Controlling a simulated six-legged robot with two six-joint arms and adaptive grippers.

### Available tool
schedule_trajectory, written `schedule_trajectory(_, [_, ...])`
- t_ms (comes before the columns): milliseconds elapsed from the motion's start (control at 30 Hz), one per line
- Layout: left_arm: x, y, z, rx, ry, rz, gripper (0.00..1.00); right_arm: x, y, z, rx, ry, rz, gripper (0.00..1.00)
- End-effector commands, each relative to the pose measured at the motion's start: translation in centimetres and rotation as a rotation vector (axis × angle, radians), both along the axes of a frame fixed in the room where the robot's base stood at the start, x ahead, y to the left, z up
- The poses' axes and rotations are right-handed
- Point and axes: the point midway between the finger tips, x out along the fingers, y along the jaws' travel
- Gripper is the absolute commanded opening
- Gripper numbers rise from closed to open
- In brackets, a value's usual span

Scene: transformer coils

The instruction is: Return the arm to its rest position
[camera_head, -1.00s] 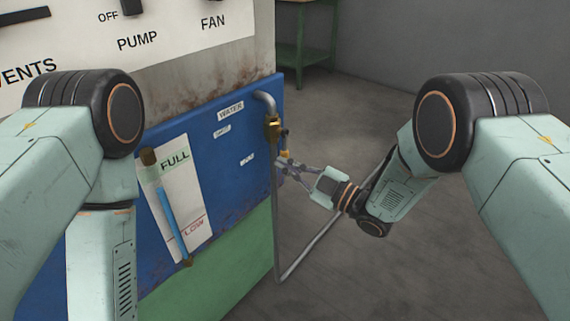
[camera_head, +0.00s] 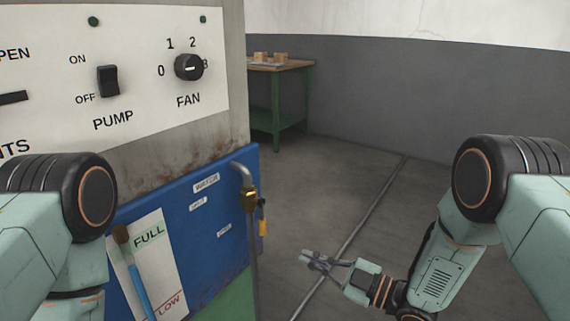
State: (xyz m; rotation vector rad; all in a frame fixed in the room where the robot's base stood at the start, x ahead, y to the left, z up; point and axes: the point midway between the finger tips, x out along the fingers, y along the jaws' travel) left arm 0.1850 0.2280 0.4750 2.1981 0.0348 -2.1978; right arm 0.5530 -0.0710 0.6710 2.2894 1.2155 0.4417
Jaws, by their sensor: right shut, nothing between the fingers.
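My right arm (camera_head: 436,265) comes in from the right and reaches down over the floor. Its gripper (camera_head: 304,257) is shut and empty, and it is apart from the blue panel (camera_head: 225,205) of the cabinet and the brass valve (camera_head: 250,198) on the pipe. A yellow and dark handle (camera_head: 262,222) hangs beside the valve. My left arm (camera_head: 35,225) comes in at the left edge, in front of the cabinet; its gripper is outside the picture.
The cabinet's white control panel (camera_head: 150,100) carries a pump switch (camera_head: 108,81) and a fan knob (camera_head: 188,67). A sight gauge (camera_head: 133,275) shows below. A green table (camera_head: 290,66) with small boxes stands at the back. Grey floor (camera_head: 345,190) is clear right of the cabinet.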

Motion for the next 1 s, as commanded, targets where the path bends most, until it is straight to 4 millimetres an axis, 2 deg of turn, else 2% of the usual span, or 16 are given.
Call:
schedule_trajectory(67, [0.0,0.0,0.0,0.0,0.0,0.0,0.41,0.1,-1.1,-2.8,-0.023,0.16,-0.096,0.0])
schedule_trajectory(167, [0.0,0.0,0.4,0.0,0.0,0.0,0.41,-1.3,-3.4,-7.3,-0.048,0.441,-0.272,0.0])
schedule_trajectory(267, [0.0,0.0,1.4,0.0,0.0,0.0,0.41,-5.0,-6.1,-11.3,-0.072,0.73,-0.459,0.0])
schedule_trajectory(300, [0.0,0.0,1.9,0.0,0.0,0.0,0.41,-6.9,-7.2,-12.5,-0.082,0.837,-0.532,0.0])
schedule_trajectory(367, [0.0,0.0,2.6,0.0,0.0,0.0,0.41,-10.1,-8.7,-14.0,-0.097,0.991,-0.638,0.0])
schedule_trajectory(433, [0.0,0.0,3.4,0.0,0.0,0.0,0.41,-14.3,-10.3,-15.2,-0.117,1.157,-0.756,0.0])
schedule_trajectory(533, [0.0,0.0,4.6,0.0,0.0,0.0,0.41,-20.5,-12.3,-15.7,-0.15,1.362,-0.912,0.0])
schedule_trajectory(600, [0.0,0.0,5.6,0.0,0.0,0.0,0.41,-25.0,-13.5,-15.3,-0.178,1.49,-1.017,0.0])
schedule_trajectory(700, [0.0,0.0,6.9,0.0,0.0,0.0,0.41,-30.8,-14.8,-13.7,-0.225,1.637,-1.143,0.0])
schedule_trajectory(800, [0.0,0.0,8.4,0.0,0.0,0.0,0.41,-35.3,-15.6,-11.4,-0.274,1.73,-1.227,0.0])
schedule_trajectory(900, [0.0,0.0,9.5,0.0,0.0,0.0,0.41,-36.9,-15.7,-10.0,-0.297,1.755,-1.237,0.0])
schedule_trajectory(1000, [0.0,0.0,9.8,0.0,0.0,0.0,0.41,-36.9,-15.7,-9.8,-0.298,1.753,-1.234,0.0])
